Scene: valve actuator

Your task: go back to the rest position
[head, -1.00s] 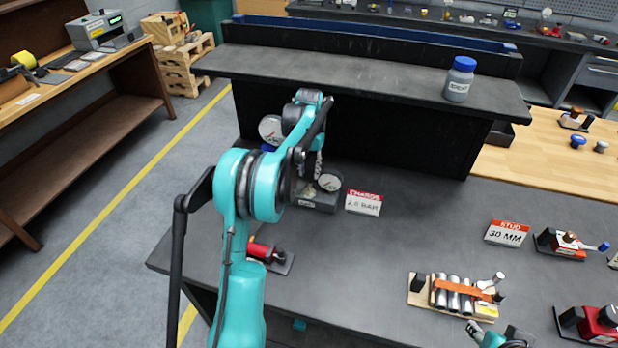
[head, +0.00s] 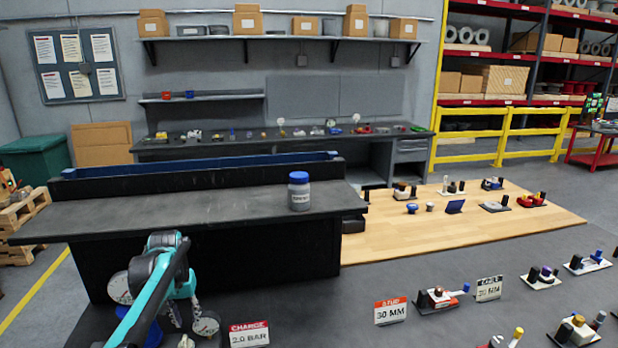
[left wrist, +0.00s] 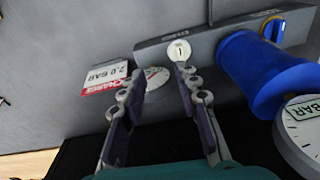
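My left arm comes in at the lower left of the head view. Its gripper (head: 183,308) points down beside the small dial gauge (head: 206,324) and the red-topped "CHARGE 2.0 BAR" card (head: 249,334). In the left wrist view the two fingers (left wrist: 158,75) are apart with nothing held between them. The grey block with a white round cap (left wrist: 179,50) lies beyond the fingertips, and the blue cylinder (left wrist: 262,75) is to their right. The fingers partly hide the small gauge there. My right gripper is out of view.
A raised black shelf (head: 190,208) with a blue-capped jar (head: 299,191) stands behind the left gripper. A larger gauge (head: 120,288) is partly behind the arm. Several fixtures and a "STUD 30 MM" card (head: 390,311) stand to the right. The dark bench between the cards is clear.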

